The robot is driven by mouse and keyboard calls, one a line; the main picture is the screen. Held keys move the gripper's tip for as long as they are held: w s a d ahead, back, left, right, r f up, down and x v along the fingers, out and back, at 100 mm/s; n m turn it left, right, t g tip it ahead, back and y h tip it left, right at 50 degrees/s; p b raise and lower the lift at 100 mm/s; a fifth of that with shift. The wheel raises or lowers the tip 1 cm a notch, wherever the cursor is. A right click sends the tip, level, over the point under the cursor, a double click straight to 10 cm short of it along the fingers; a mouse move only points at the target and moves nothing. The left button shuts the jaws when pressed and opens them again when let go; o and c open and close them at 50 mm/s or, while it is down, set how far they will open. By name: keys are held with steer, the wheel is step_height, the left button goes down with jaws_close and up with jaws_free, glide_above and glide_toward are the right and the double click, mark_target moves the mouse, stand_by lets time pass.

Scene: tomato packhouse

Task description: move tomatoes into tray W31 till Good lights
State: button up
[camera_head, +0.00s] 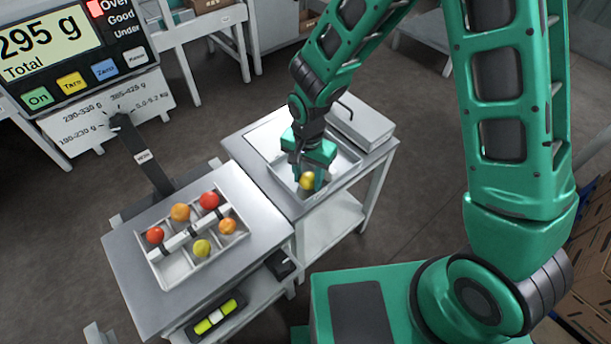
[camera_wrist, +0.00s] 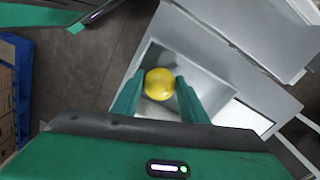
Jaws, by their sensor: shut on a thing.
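My gripper (camera_head: 311,178) is shut on a yellow tomato (camera_head: 307,181), held over or in a shallow metal tray (camera_head: 338,176) on the right-hand table. In the wrist view the yellow tomato (camera_wrist: 160,84) sits between the two fingers. A white compartment tray (camera_head: 171,272) stands on the left table's scale. It holds two red tomatoes (camera_head: 208,200), two orange tomatoes (camera_head: 180,212) and a yellow-green tomato (camera_head: 201,248); some compartments are empty.
A closed grey box (camera_head: 362,122) lies behind the metal tray. A yellow-green level-like object (camera_head: 215,316) lies on the left table's lower shelf. Brown boxes (camera_head: 592,260) are at the right edge.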

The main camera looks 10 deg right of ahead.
steer(key=shift+f, duration=0.35)
steer(key=o, duration=0.8)
steer(key=shift+c, duration=1.3)
steer(key=shift+r, duration=0.1)
steer(key=shift+r, duration=3.45)
